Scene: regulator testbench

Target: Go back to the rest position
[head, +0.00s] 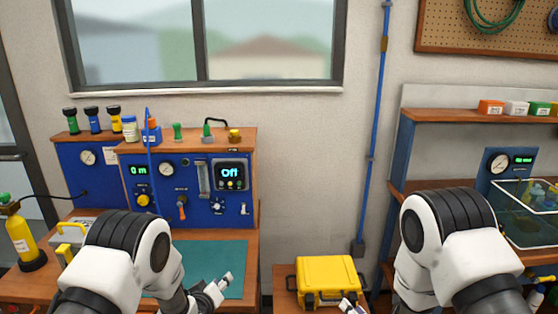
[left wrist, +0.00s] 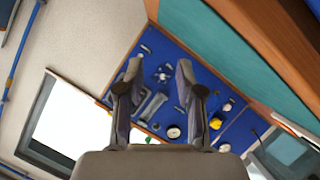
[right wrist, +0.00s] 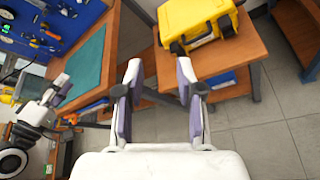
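My left gripper (head: 222,285) is over the front of the green mat in the head view. In the left wrist view its two fingers (left wrist: 158,75) stand apart with nothing between them, with the blue test panel behind. My right gripper (head: 350,306) is at the bottom edge of the head view, in front of the yellow case. In the right wrist view its fingers (right wrist: 160,75) are spread and empty, with the wooden stand and floor beyond. Neither gripper touches anything that I can see.
The blue test panel (head: 120,185) with a display reading Off stands on the left bench, behind the green mat (head: 225,256). A yellow case (head: 328,277) sits on a low wooden stand. A yellow cylinder (head: 22,240) stands far left. A clear tank (head: 530,225) is at right.

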